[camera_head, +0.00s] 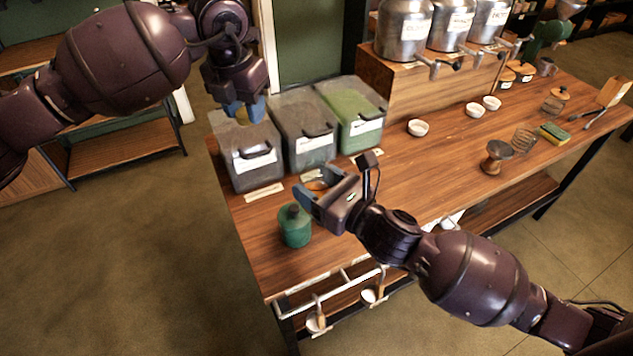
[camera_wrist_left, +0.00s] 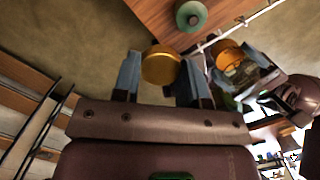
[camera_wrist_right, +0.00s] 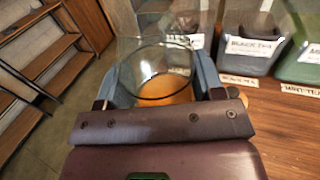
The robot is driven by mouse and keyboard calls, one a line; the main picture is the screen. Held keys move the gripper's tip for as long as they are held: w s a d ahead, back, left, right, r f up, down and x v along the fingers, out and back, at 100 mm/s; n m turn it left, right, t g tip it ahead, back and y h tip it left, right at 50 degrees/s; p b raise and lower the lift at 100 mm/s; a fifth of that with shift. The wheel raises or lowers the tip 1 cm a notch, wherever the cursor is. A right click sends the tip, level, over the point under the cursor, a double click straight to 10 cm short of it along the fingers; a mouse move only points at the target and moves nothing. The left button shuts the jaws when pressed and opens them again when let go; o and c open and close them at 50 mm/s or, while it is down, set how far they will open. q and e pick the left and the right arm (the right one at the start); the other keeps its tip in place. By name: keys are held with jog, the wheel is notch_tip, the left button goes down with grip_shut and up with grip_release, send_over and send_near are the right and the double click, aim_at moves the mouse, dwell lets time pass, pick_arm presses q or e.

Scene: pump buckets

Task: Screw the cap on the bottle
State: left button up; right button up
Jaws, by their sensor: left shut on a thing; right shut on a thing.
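My left gripper (camera_head: 245,108) is shut on a round gold-orange cap (camera_wrist_left: 162,66), high over the table's left end. The cap is mostly hidden behind the fingers in the head view. My right gripper (camera_head: 322,197) is shut on a clear glass bottle (camera_wrist_right: 152,62) with an open round rim. Orange shows low in the glass; I cannot tell if it is its base or contents. The bottle also shows in the left wrist view (camera_wrist_left: 229,54), mostly as an orange round. Cap and bottle are clearly apart, the cap further left and back.
A green canister (camera_head: 295,227) stands near the table's front left edge, close to my right gripper. Three lidded bins (camera_head: 312,148) stand behind. A front rail (camera_head: 325,293) carries hanging scoops. Metal dispensers (camera_head: 404,32) stand on a wooden block. The table's middle (camera_head: 420,165) is mostly clear.

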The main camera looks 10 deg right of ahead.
pick_arm(q)
jog(key=s+d+r+m, duration=0.1)
jog(key=s+d+r, duration=0.5)
jog(key=s+d, duration=0.4)
jog(key=shift+s+d+r+m, duration=0.2)
jog(key=shift+d+r+m, duration=0.15)
jog(key=shift+d, duration=0.3)
jog(key=shift+f, duration=0.1)
jog(key=shift+f, duration=2)
